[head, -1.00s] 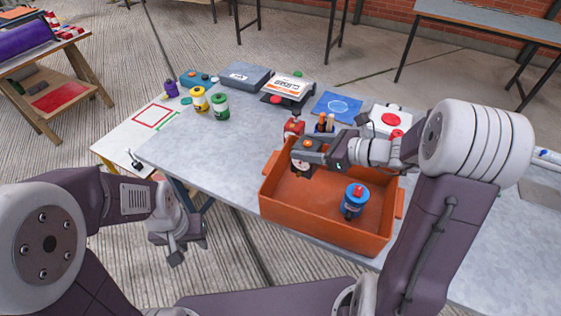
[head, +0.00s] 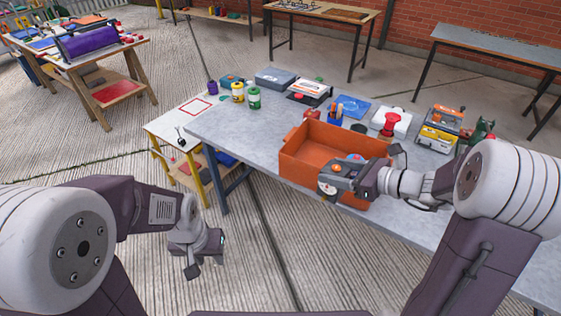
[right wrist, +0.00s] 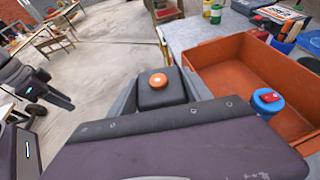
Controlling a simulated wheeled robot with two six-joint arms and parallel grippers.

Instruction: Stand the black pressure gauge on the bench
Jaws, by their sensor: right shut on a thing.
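My right gripper (head: 333,187) is shut on the black pressure gauge (right wrist: 163,97), a dark block with an orange cap between the fingers in the right wrist view. In the head view the gripper hides most of the gauge. They are in the air at the front left side of the orange crate (head: 300,155). The grey bench (head: 235,130) carries the crate. My left gripper (head: 193,268) hangs at lower left, clear of the bench; its jaw opening is unclear.
A blue canister with a red cap (right wrist: 267,101) stands in the crate. Yellow (head: 238,93) and green (head: 254,98) canisters stand on the bench's far left. Bare bench top lies left of the crate. A tool cup (head: 336,117) and toolboxes (head: 440,137) stand behind.

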